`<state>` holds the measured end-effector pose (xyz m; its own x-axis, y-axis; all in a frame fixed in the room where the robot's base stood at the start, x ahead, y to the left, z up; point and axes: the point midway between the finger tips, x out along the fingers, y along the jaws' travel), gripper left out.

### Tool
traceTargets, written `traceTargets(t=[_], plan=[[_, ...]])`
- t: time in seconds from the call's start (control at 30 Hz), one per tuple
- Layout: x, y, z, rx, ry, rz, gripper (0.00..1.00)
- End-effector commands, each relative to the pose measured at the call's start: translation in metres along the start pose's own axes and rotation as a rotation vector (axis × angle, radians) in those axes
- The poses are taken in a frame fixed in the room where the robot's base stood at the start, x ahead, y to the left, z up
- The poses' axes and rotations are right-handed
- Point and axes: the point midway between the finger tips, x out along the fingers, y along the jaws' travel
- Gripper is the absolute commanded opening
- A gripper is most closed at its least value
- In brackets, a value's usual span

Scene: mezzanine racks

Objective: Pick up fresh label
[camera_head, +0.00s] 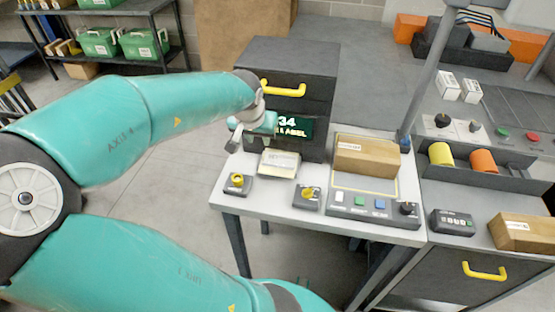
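A dark cabinet (280,75) with a yellow handle stands at the back left of the light table (240,197). Its green sign (295,127) reads "34" and, partly hidden, "LABEL". In front of it is a small pale block (279,163) with faint print on top; I cannot tell whether this is the fresh label or a device bearing it. My gripper (236,143) is at the cabinet's left front corner, up and left of the pale block. It looks apart from the block. Its fingers are small and partly hidden, so their opening is unclear.
A brown carton (367,155) lies on a yellow-outlined scale-like pad with buttons. Small yellow-knobbed boxes (238,183) (307,197) stand at the table front. A grey post (428,75) rises at the right. Tape rolls (440,154) and another carton (524,232) lie further right.

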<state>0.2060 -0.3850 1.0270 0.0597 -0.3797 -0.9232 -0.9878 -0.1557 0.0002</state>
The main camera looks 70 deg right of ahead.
Motion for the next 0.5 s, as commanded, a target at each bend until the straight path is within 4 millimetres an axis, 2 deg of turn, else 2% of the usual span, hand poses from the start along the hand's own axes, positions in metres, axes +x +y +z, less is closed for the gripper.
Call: traceTargets(t=[0.2, 0.5], plan=[[0.029, 0.000, -0.001, 0.004, -0.003, -0.001, 0.29], [0.056, -0.002, -0.001, 0.001, -0.003, 0.000, 0.29]])
